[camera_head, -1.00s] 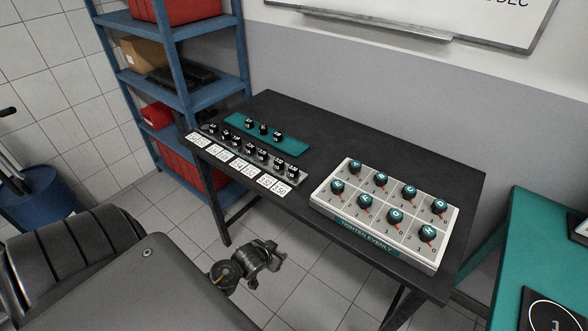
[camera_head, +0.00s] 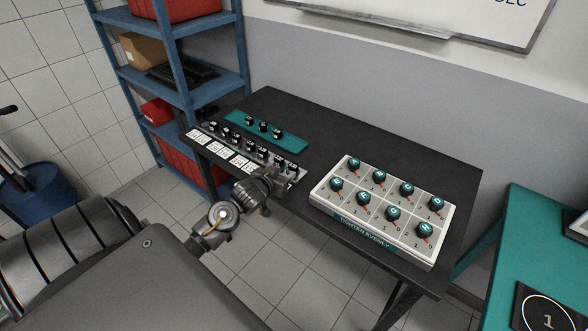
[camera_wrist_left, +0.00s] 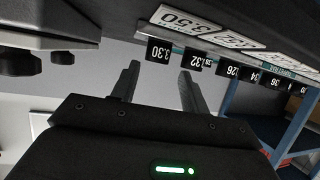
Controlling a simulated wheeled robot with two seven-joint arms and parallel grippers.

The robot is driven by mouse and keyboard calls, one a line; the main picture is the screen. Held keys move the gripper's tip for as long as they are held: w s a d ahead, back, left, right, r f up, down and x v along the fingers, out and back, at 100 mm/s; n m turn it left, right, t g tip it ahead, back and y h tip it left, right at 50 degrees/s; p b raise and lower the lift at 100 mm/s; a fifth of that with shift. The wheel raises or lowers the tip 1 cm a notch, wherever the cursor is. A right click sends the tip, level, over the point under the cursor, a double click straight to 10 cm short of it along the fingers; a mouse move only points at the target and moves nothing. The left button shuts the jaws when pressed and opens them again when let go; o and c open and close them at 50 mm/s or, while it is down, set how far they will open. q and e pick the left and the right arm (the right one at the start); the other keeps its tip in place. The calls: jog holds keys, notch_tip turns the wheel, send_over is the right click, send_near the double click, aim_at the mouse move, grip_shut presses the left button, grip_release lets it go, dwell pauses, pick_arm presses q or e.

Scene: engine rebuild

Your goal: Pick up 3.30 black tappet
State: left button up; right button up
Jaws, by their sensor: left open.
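The 3.30 black tappet (camera_wrist_left: 160,53) shows in the left wrist view as a small black block with a white label, at the left end of a row. In the head view a black tappet (camera_head: 293,169) stands at the right end of the row, but its label is too small to read. My left gripper (camera_wrist_left: 159,70) is open and empty, its two fingers pointing toward the row with the 3.30 tappet ahead of the gap, apart from them. In the head view my left gripper (camera_head: 272,186) is at the table's front edge, hiding the nearest cards.
Other labelled tappets (camera_wrist_left: 196,62) stand close beside it. White number cards (camera_head: 222,152) lie in front of the row. A teal strip (camera_head: 290,143) with 3 black pieces lies behind. A white tray (camera_head: 338,208) with several knobs stands to the right. The table's back right is clear.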

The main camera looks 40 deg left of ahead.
aim_at(292, 167)
pick_arm(q)
jog(key=shift+x, duration=0.95)
jog(key=shift+w+p, duration=0.3)
jog(key=shift+w, duration=0.05)
jog(key=p+x, duration=0.1)
jog(key=x, duration=0.3)
jog(key=shift+w+f, duration=0.15)
jog(key=shift+w, duration=0.1)
jog(key=c, duration=0.8)
jog(key=shift+o, duration=0.2)
